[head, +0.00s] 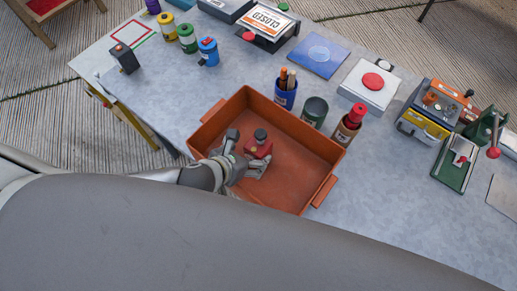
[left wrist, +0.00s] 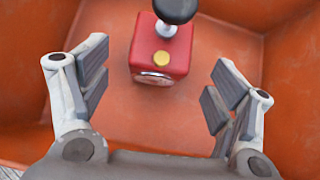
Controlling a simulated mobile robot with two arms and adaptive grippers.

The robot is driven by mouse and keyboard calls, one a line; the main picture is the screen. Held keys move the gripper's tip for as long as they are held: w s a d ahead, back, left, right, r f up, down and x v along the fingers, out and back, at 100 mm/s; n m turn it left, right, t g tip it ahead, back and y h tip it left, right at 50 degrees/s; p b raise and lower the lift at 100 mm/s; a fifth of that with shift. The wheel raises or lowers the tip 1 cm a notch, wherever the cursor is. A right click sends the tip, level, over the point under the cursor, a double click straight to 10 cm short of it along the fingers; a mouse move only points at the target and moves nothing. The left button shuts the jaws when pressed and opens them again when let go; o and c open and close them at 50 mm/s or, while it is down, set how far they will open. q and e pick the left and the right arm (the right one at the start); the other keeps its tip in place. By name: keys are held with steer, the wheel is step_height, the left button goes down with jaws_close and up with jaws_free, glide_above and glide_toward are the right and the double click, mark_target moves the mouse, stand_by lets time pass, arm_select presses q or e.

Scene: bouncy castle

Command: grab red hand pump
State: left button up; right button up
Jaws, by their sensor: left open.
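The red hand pump (head: 258,149) stands in the orange tray (head: 303,138), a small red box with a black knob on top. In the left wrist view the pump (left wrist: 161,48) shows its yellow button and a round gauge on its lower face, at the upper middle. My left gripper (head: 247,155) is inside the tray, right beside the pump. In the left wrist view my left gripper (left wrist: 158,92) is open, with its two fingers wide apart and the pump ahead, between their lines. Nothing is held between the fingers. My right gripper is not in view.
The tray walls rise close around my gripper. A blue pen cup (head: 285,98), a dark green cup (head: 314,111) and a brown cup with a red top (head: 347,126) stand along the tray's far right side. Several paint jars stand farther back.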

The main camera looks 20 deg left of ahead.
mark_target(259, 148)
arm_select(q)
steer(key=shift+x, duration=3.4)
steer(key=shift+r, duration=0.1)
steer(key=c, duration=1.5)
